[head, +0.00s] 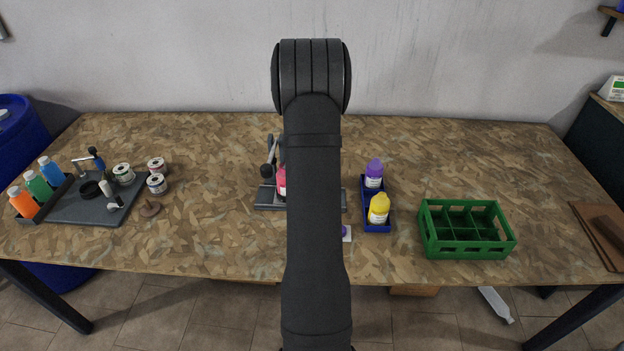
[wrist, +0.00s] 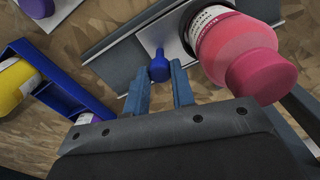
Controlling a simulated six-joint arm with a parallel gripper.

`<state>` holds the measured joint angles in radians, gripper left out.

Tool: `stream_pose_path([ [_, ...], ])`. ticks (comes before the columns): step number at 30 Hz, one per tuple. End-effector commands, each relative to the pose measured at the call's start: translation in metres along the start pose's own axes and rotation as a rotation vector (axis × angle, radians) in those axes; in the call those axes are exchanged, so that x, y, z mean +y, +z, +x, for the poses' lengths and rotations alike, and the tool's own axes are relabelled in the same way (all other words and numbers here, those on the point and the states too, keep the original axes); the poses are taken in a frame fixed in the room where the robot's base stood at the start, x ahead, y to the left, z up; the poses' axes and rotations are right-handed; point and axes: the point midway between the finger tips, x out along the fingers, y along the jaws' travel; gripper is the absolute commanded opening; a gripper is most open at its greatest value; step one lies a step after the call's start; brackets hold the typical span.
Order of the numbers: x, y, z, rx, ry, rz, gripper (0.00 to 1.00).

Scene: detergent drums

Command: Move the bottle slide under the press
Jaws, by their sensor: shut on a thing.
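A pink bottle (wrist: 222,40) stands on the pale slide plate (wrist: 158,30) in the wrist view. A blue knob (wrist: 159,68) sticks out from the plate's near side. My gripper (wrist: 160,77) is shut on this knob, one finger on each side. In the head view only a sliver of the pink bottle (head: 282,182) shows left of my arm, by the press (head: 268,160) with its dark lever. The grey base (head: 265,200) lies below it. My arm hides my gripper and most of the slide there. Whether the bottle is under the press head cannot be told.
A blue tray (head: 378,228) with purple and yellow bottles stands close right of my arm. A green crate (head: 467,253) stands right; a dark mat (head: 75,212) with tools and bottles lies left.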

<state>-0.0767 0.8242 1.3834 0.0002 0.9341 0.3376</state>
Motion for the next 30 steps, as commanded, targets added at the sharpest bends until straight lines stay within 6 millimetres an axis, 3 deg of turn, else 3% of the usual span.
stream_pose_path([
  [3,0.000,0.000,-0.001,0.001,0.000,0.001,0.32],
  [14,0.000,-0.001,-0.007,0.002,0.000,0.001,0.32],
  [20,0.000,-0.001,-0.043,0.005,-0.002,0.001,0.32],
  [30,0.000,-0.001,-0.126,0.004,-0.001,0.000,0.32],
])
